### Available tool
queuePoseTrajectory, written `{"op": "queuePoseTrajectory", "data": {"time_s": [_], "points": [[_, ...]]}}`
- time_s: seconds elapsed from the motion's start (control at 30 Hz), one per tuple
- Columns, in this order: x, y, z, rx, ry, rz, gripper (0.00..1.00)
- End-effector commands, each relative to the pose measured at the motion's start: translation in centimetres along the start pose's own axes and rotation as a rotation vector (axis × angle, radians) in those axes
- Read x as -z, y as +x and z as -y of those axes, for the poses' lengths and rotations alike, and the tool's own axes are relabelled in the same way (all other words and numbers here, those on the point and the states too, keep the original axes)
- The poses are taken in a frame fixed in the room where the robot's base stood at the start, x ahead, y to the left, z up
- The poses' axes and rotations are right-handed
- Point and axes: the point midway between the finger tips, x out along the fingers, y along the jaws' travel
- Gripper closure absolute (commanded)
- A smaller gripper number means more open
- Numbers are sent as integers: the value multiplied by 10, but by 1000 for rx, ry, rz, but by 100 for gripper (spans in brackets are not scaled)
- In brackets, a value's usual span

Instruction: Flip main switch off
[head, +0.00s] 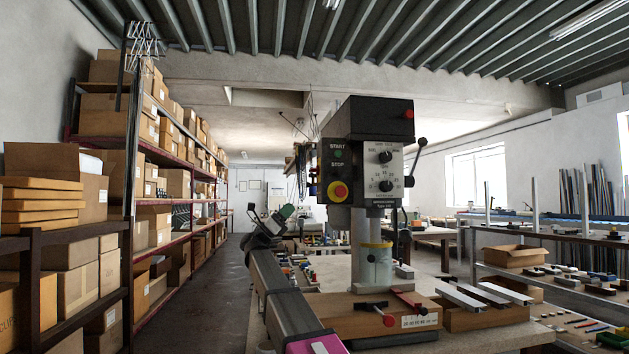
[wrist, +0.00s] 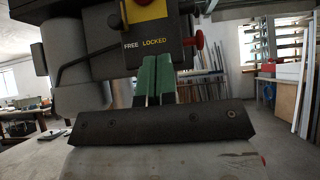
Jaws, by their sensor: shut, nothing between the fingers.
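A drill press (head: 372,140) stands on the bench in the head view. A side box (head: 335,160) on it carries START and STOP labels and a round red knob on a yellow disc (head: 338,191). My gripper (head: 287,212) is left of this box and a little below the knob, apart from it in the picture. In the wrist view, its green fingers (wrist: 155,78) are together and empty, below a black panel (wrist: 165,45) lettered FREE and LOCKED. A yellow plate (wrist: 147,12) with a red part shows above the lettering, cut off by the top edge. I cannot tell whether the fingers touch anything.
A red knob (wrist: 195,42) sticks out right of the panel in the wrist view. A red-handled clamp (head: 388,318) and metal profiles (head: 480,294) lie by the press base. Shelves of cardboard boxes (head: 105,115) line the left. The aisle floor (head: 205,290) is clear.

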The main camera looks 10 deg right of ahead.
Motion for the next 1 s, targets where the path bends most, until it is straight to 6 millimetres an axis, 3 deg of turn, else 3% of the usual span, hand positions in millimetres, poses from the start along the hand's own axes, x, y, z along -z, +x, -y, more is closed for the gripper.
{"op": "queuePoseTrajectory", "data": {"time_s": [0.23,0.37,0.87,1.0], "points": [[0,2,0,0,0,0,100],[0,13,0,1,-1,0,100],[0,102,0,2,0,0,100],[-16,116,-1,0,1,0,100]]}}
